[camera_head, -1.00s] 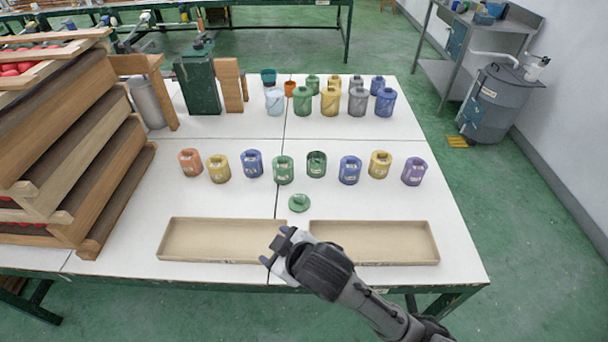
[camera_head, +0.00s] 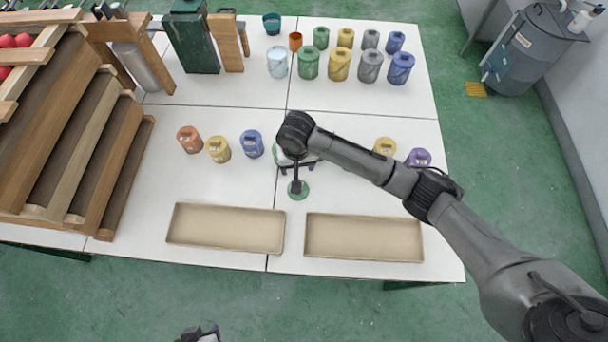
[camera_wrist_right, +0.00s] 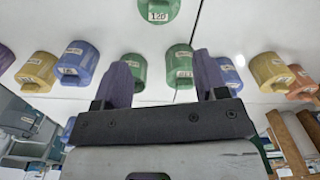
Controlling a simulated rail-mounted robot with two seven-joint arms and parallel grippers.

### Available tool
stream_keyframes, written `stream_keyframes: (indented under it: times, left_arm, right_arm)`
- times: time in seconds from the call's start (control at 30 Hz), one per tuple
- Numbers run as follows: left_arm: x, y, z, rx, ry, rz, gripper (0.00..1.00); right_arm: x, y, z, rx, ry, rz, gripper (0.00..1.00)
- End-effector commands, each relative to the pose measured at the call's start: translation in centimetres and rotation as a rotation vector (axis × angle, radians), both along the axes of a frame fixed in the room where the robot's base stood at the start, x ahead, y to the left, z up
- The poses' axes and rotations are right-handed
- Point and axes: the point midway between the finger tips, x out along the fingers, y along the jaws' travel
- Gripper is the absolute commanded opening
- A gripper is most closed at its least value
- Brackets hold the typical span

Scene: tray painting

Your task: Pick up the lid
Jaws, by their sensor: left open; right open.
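The green round lid (camera_head: 299,194) lies on the white table in front of the row of jars. In the right wrist view the lid (camera_wrist_right: 158,8) is at the top edge with a "120" label. My right gripper (camera_wrist_right: 162,72) is open and empty, its two fingers spread, pointing towards the table close to the lid. In the head view the arm's end covers it. Two green jars, one at left (camera_wrist_right: 133,72) and one at right (camera_wrist_right: 180,66), show beyond its fingers. My left gripper (camera_head: 200,334) is at the bottom edge, partly cut off and away from the table.
Two shallow beige trays, left (camera_head: 225,206) and right (camera_head: 363,214), lie at the table front. An orange jar (camera_head: 189,140), yellow jar (camera_head: 218,150) and blue jar (camera_head: 252,144) stand left of my arm. Several lidded cans stand behind. Wooden racks (camera_head: 65,120) fill the left side.

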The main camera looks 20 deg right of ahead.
Motion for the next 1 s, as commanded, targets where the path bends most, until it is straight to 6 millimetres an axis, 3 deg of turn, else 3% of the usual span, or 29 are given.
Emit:
stream_keyframes:
  times: [0.27, 0.7, 1.0]
  left_arm:
    - [-1.3, 0.7, -0.6, 0.022, 0.030, -0.010, 0.43]
    - [-0.6, 0.4, -1.8, 0.014, 0.014, -0.006, 0.43]
    - [-0.7, 0.2, -2.1, 0.005, 0.014, -0.001, 0.43]
  right_arm:
    - [-0.2, -0.1, -0.2, -0.006, 0.013, -0.235, 0.66]
    - [-0.2, -0.1, -6.9, -0.006, 0.012, -0.255, 0.66]
    - [-0.1, -0.1, -8.7, -0.005, 0.011, -0.255, 0.66]
